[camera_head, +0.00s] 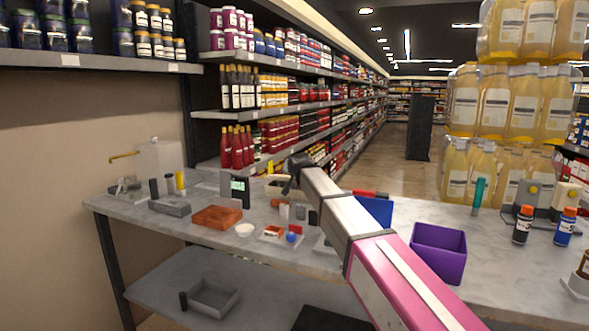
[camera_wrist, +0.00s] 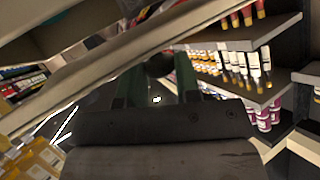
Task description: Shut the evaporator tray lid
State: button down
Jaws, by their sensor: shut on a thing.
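My gripper (camera_head: 291,184) is at the end of my outstretched arm, over the back middle of the counter, in the head view. In the wrist view its two green-grey fingers (camera_wrist: 157,84) are closed around a dark round knob (camera_wrist: 159,64). A pale slanting bar or panel (camera_wrist: 95,78) crosses the wrist view beyond the fingers; I cannot tell if it is the lid or a counter edge. A cream object (camera_head: 272,189) shows beside and below the gripper, partly hidden; it may be the evaporator tray. The lid's angle cannot be made out.
A grey open tray (camera_head: 213,298) lies on the lower shelf. Stocked shelves stand behind.

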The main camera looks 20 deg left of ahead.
jog(key=shift+s+a+f, duration=0.1)
jog(key=shift+s+f, duration=0.2)
jog(key=shift+f, duration=0.35)
jog(key=shift+s+f, duration=0.3)
jog(key=shift+f, duration=0.4)
jog(key=c, duration=1.1)
grip_release()
jog(key=shift+s, duration=0.1)
jog(key=shift+r+v, duration=0.15)
jog(key=shift+v, duration=2.5)
jog(key=shift+r+v, duration=0.15)
jog(key=shift+v, duration=2.5)
